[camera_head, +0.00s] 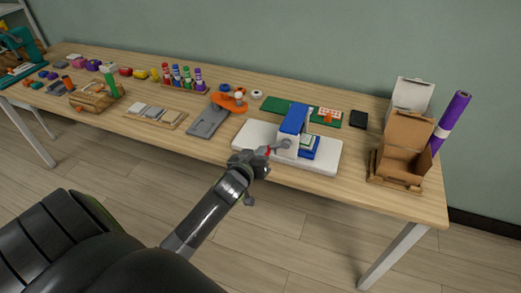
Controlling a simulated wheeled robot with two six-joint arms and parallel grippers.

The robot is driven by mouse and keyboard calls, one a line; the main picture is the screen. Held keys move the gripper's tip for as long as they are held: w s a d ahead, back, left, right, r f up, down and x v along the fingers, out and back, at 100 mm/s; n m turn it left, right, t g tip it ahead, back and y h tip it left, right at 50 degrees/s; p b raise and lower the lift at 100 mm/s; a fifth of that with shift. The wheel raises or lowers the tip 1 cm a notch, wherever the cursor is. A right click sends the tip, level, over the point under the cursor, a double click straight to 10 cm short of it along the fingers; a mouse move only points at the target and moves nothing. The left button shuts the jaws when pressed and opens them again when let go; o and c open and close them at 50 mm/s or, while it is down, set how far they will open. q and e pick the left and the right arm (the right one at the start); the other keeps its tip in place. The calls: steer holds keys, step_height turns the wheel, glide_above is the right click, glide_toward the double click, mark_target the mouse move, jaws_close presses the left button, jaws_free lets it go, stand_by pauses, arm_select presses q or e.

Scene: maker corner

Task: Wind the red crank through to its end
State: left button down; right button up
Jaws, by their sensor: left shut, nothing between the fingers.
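The press-like device with the crank has a blue-topped body (293,123) on a white base (326,160) near the front edge of the table. The red crank (268,151) shows as a small red bit at the device's left side, beside a grey knob or arm. My left gripper (262,156) is at the crank, with its fingers shut and nothing visible between them. Whether it touches the crank I cannot tell, as the gripper hides part of it. My right gripper is not in view.
A grey tool (208,121) and an orange piece (230,102) lie left of the device. Cardboard boxes (405,140) and a purple roll (452,119) stand at the right end. A green board (288,106) and a black box (358,119) lie behind.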

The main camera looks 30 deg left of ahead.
arm_select(q)
steer(key=shift+d+f+n, duration=0.1)
steer(key=shift+f+n, duration=0.3)
steer(key=shift+f, duration=0.35)
stand_by(0.3)
